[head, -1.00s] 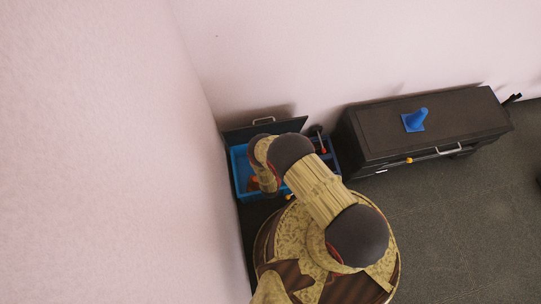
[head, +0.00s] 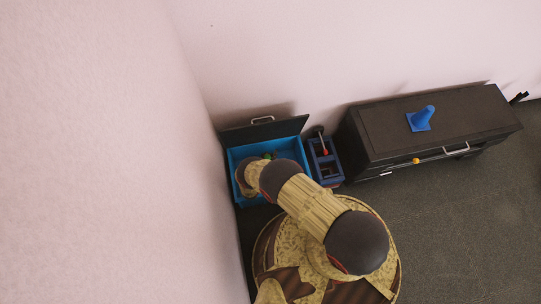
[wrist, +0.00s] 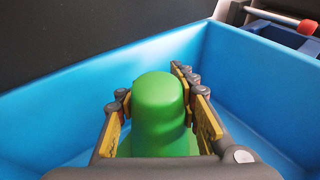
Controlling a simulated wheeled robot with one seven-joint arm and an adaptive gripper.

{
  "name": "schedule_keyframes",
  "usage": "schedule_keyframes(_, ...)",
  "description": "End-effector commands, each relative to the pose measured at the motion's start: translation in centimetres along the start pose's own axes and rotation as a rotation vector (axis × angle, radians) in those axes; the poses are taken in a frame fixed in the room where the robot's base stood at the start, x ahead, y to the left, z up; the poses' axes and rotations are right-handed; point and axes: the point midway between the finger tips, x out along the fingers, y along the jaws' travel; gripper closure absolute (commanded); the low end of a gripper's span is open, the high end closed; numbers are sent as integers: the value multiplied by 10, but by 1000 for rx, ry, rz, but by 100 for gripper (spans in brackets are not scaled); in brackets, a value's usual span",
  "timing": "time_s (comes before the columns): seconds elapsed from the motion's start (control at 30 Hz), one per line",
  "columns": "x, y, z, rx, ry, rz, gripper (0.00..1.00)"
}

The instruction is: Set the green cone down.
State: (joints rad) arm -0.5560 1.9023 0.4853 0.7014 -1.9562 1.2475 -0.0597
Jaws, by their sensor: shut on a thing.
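The green cone (wrist: 158,102) is between the fingers of my gripper (wrist: 160,110) in the wrist view, with its rounded top toward the far side. My gripper is shut on it. The blue walls of an open box (wrist: 265,85) surround the cone and fingers on the far and right sides. In the head view, the blue box (head: 236,160) stands by the wall, and a small bit of green shows inside it beside my arm. My arm hides most of the gripper there. Whether the cone touches the box floor cannot be told.
The box's dark lid (head: 285,130) stands open at the back. A blue tool caddy (head: 325,165) with a red-tipped tool is right of the box. A dark cabinet (head: 470,120) with a blue cone (head: 421,119) on top stands further right.

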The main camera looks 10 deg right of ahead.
Motion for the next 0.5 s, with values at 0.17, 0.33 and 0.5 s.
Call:
schedule_keyframes(0.17,2,3,-1,4,-3,2,100)
schedule_keyframes(0.33,2,2,-2,3,-3,2,100)
schedule_keyframes(0.5,3,2,-7,3,-3,2,100)
